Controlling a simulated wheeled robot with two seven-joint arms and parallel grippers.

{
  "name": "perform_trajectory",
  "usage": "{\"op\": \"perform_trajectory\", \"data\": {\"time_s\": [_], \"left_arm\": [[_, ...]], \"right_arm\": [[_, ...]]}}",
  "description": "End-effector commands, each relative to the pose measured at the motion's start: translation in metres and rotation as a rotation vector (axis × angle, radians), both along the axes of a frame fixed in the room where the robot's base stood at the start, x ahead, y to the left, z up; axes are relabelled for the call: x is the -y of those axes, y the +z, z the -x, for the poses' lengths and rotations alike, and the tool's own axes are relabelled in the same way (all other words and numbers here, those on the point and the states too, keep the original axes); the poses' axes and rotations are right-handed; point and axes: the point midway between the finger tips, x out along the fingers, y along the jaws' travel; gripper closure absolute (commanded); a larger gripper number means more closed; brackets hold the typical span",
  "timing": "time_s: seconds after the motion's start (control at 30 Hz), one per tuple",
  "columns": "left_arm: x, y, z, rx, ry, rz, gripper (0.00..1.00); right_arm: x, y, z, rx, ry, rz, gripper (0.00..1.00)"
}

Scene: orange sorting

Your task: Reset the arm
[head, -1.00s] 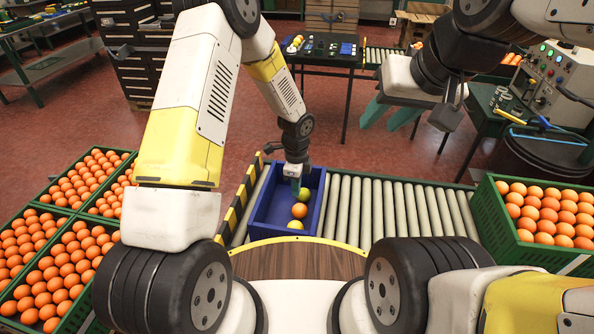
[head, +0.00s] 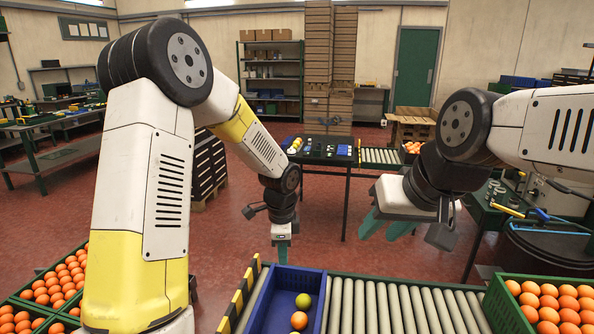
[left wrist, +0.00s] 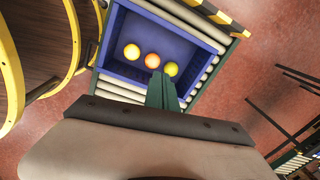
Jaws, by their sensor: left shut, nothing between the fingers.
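My left gripper (head: 283,255) is shut and empty, above the far edge of the blue bin (head: 258,305). In the left wrist view its closed green fingers (left wrist: 161,90) overlap the near side of the bin (left wrist: 120,68). The bin holds an orange fruit (head: 299,320) and a yellow-green one (head: 303,300). The left wrist view shows three fruits in it: a yellow one (left wrist: 131,52), an orange one (left wrist: 152,61) and a yellow-green one (left wrist: 171,69). My right gripper (head: 388,226) is open and empty, hanging above the floor beyond the rollers.
The roller conveyor (head: 400,305) runs right from the bin. A green crate of oranges (head: 500,300) stands at right, and more crates of oranges (head: 62,285) at lower left. A black table (head: 325,150) with small items stands behind. Red floor between is clear.

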Motion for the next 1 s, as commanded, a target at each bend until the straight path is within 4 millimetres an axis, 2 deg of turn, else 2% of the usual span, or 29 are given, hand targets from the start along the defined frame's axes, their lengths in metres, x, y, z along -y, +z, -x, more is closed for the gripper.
{"op": "perform_trajectory", "data": {"time_s": [0.03,0.2,0.4,0.5,0.63,0.8,1.0], "left_arm": [[-0.012,0.027,0.005,0.034,0.084,0.011,1.00],[-0.043,0.097,0.034,0.111,0.389,0.076,1.00],[-0.074,0.160,0.083,0.185,0.738,0.198,1.00],[-0.086,0.184,0.112,0.212,0.907,0.277,1.00],[-0.097,0.206,0.149,0.232,1.114,0.395,1.00],[-0.103,0.221,0.187,0.234,1.314,0.534,1.00],[-0.104,0.225,0.206,0.222,1.415,0.609,1.00]], "right_arm": [[0.000,0.000,0.000,0.000,0.000,0.000,0.64],[0.000,0.000,0.000,0.000,0.000,0.000,0.64],[0.000,0.000,0.000,0.000,0.000,0.000,0.64],[0.000,0.000,0.000,0.000,0.000,0.000,0.64],[0.000,0.000,0.000,0.000,0.000,0.000,0.64],[0.000,0.000,0.000,0.000,0.000,0.000,0.64],[0.000,0.000,0.000,0.000,0.000,0.000,0.64]]}}
